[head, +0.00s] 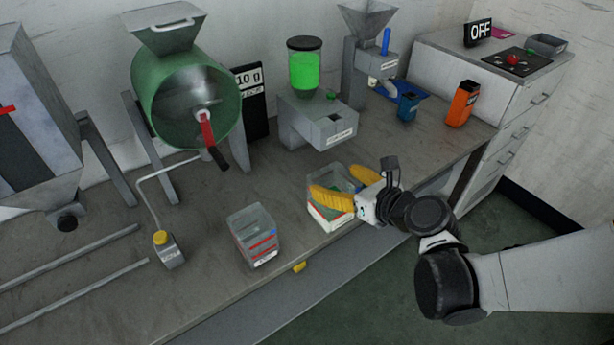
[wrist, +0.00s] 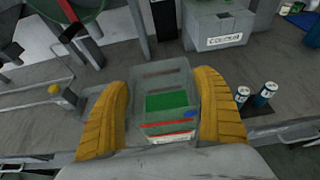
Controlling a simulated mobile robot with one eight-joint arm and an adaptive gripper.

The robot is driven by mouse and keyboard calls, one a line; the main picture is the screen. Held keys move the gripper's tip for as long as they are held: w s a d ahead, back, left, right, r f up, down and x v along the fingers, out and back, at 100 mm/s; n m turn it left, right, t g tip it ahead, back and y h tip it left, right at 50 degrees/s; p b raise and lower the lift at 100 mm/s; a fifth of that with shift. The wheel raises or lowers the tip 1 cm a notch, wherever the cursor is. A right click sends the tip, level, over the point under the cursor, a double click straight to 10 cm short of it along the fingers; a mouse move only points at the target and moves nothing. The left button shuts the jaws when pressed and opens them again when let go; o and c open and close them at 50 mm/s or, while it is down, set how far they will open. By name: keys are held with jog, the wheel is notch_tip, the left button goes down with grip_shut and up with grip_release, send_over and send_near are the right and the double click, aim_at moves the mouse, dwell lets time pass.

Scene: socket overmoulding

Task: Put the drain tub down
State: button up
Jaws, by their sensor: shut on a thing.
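My gripper (head: 343,187) is shut on a clear tub (head: 327,213), one yellow finger on each side of it. I take this to be the drain tub. In the wrist view the tub (wrist: 166,100) sits between the fingers (wrist: 165,112), with green inside, red lines and a blue mark on its near wall. It looks roughly upright over the front part of the bench (head: 200,285). I cannot tell whether its base touches the bench. My gripper hides part of its right side.
A second clear tub (head: 254,236) with red lines stands to the left. Two small blue cans (wrist: 254,94) stand right of the held tub. Bare bench lies between the two tubs.

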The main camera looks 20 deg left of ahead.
jog(key=shift+w+a+f+b, duration=0.9)
jog(key=shift+w+f, duration=0.25)
jog(key=shift+f, duration=0.4)
jog(key=shift+w+a+f+b, duration=0.9)
jog(key=shift+w+f, duration=0.25)
jog(key=shift+f, duration=0.4)
jog(key=shift+w+a+f+b, duration=0.75)
jog(key=shift+w+a+f, duration=0.3)
jog(key=shift+f, duration=0.5)
jog(key=shift+w+d, duration=0.1)
jog(key=shift+f, duration=0.25)
jog(key=o, duration=1.4)
jog(key=shift+c, duration=0.2)
jog(key=shift+r, duration=0.1)
jog(key=p, duration=0.3)
send_near(318, 184)
jog(key=w+f, duration=0.1)
jog(key=f, duration=0.1)
jog(key=w+f, duration=0.2)
jog(key=shift+d, duration=0.25)
